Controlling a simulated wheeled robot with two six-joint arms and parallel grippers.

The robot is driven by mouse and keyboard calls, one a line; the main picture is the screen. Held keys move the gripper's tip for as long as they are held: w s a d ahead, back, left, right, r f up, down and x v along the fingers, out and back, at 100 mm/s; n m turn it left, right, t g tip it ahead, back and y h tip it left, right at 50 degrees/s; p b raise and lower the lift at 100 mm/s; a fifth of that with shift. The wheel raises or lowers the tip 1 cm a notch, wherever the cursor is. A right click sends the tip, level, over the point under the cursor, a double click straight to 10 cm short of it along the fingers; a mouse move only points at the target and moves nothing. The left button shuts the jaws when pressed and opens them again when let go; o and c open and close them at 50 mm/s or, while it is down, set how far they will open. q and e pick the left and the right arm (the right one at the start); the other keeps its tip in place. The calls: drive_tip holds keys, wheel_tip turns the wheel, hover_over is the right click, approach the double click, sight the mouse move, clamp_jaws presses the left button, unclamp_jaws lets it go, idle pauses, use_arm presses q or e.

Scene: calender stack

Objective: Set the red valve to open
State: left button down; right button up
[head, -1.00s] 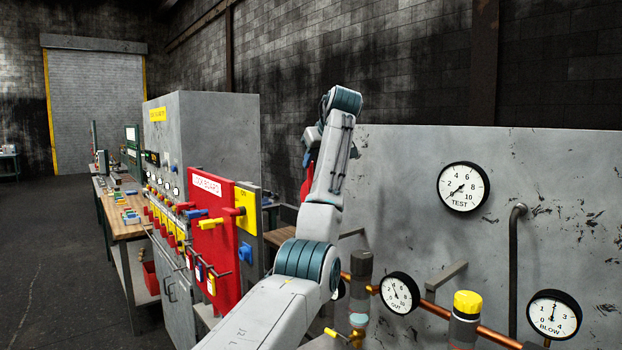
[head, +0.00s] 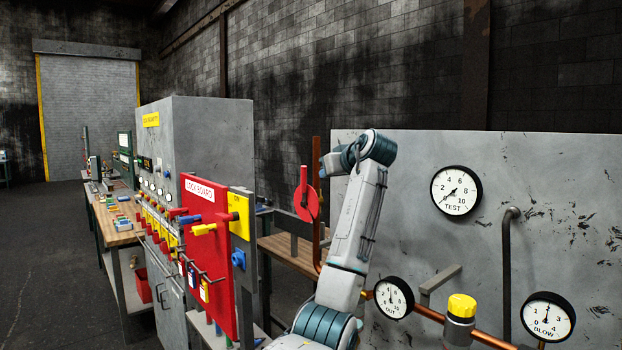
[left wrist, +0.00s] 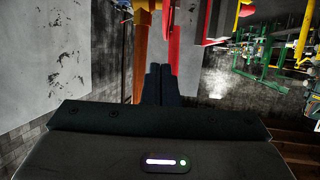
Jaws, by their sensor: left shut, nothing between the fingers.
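The red valve (head: 306,203) is a round red disc with a red handle standing upright on it, beside a vertical copper pipe (head: 317,200) in the head view. My left arm stands just right of it, and its gripper cannot be made out there. In the left wrist view my left gripper (left wrist: 159,72) is shut and empty, its fingertips close to a red upright bar (left wrist: 174,45) that looks like the valve handle. An orange-brown pipe (left wrist: 141,55) runs left of the fingers. Whether the fingers touch the bar cannot be told. My right gripper is not in view.
A red lock board (head: 222,275) with yellow and blue handles stands left of the valve. A grey panel with a test gauge (head: 456,191), an out gauge (head: 393,297) and a blow gauge (head: 547,317) stands to the right. A wooden bench (head: 285,252) is behind the valve.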

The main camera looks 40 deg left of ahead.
sight(305, 175)
use_arm(q)
drive_tip(key=s+d+f+t+y, duration=0.2)
drive_tip(key=s+d+f+y, duration=0.3)
drive_tip(key=d, duration=0.3)
drive_tip(key=p+x, duration=0.4)
drive_tip(key=x, duration=0.2)
drive_tip(key=p+x, duration=0.4)
drive_tip(key=x, duration=0.3)
drive_tip(key=shift+r+p, duration=0.25)
drive_tip(key=shift+p, duration=0.15)
drive_tip(key=shift+w+a+f+p, duration=0.1)
drive_tip(key=shift+w+a+p, duration=0.15)
drive_tip(key=shift+a+p, duration=0.3)
drive_tip(key=shift+a, duration=0.1)
drive_tip(key=a+b, duration=0.1)
drive_tip(key=b, duration=0.4)
drive_tip(key=shift+r+b, duration=0.4)
drive_tip(key=shift+b, duration=0.1)
drive_tip(key=shift+r, duration=0.2)
